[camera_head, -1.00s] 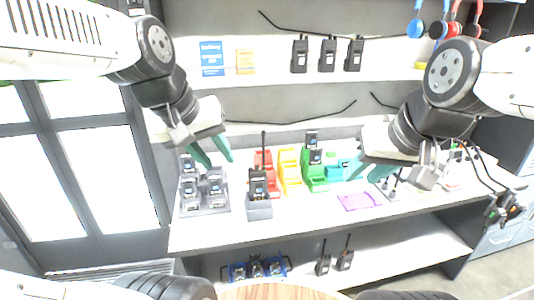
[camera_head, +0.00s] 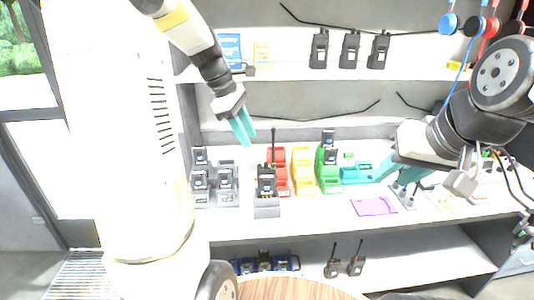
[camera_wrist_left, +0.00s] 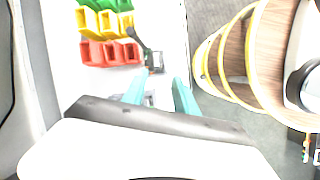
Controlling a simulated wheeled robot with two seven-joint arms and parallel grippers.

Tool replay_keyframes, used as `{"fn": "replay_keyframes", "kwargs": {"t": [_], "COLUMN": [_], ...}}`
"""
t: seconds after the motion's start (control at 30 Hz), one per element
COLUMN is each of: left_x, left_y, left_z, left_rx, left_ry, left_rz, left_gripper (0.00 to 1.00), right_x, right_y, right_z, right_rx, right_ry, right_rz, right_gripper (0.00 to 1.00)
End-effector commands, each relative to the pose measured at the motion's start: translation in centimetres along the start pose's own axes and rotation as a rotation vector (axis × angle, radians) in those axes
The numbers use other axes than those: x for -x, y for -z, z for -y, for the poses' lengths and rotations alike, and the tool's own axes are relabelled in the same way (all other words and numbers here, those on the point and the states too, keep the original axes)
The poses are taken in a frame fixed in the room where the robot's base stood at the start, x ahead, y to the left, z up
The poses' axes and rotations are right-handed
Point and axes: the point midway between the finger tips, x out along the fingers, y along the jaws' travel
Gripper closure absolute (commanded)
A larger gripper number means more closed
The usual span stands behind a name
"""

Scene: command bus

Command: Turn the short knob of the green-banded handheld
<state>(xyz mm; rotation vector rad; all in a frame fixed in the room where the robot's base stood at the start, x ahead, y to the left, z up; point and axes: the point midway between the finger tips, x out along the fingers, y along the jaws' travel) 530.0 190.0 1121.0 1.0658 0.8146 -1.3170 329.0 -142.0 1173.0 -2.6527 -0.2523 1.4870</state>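A black handheld with a tall antenna (camera_head: 266,182) stands upright in a grey single dock (camera_head: 267,208) near the shelf's front; it also shows in the left wrist view (camera_wrist_left: 155,60). My right gripper (camera_head: 397,170) is open and empty above the counter's right part.
A grey multi-dock with several handhelds (camera_head: 228,197) stands left. Red (camera_head: 281,188), yellow (camera_head: 302,182) and teal (camera_head: 356,175) holders line the back. A purple tray (camera_head: 374,206) lies right of centre. A round wooden top (camera_head: 285,289) is in front.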

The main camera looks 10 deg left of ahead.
Motion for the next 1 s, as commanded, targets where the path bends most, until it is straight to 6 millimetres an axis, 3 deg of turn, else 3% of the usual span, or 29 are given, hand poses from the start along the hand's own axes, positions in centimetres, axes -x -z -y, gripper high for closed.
{"fn": "replay_keyframes", "kwargs": {"t": [0.1, 0.3, 0.7, 1.0], "left_x": [-2.1, -3.7, -9.4, -11.2], "left_y": [1.9, 3.0, 2.7, 2.6], "left_z": [-2.0, -3.0, -2.6, -2.5], "left_rx": [0.191, 0.322, 0.322, 0.322], "left_ry": [0.044, 0.071, 0.074, 0.070], "left_rz": [0.021, 0.032, 0.032, 0.031], "left_gripper": [0.66, 0.66, 0.66, 0.66], "right_x": [0.0, 0.0, 0.0, 0.0], "right_y": [0.0, 0.0, 0.0, 0.0], "right_z": [0.0, 0.0, 0.0, 0.0], "right_rx": [0.000, 0.000, 0.000, 0.000], "right_ry": [0.000, 0.000, 0.000, 0.000], "right_rz": [0.000, 0.000, 0.000, 0.000], "right_gripper": [0.65, 0.65, 0.65, 0.65]}}
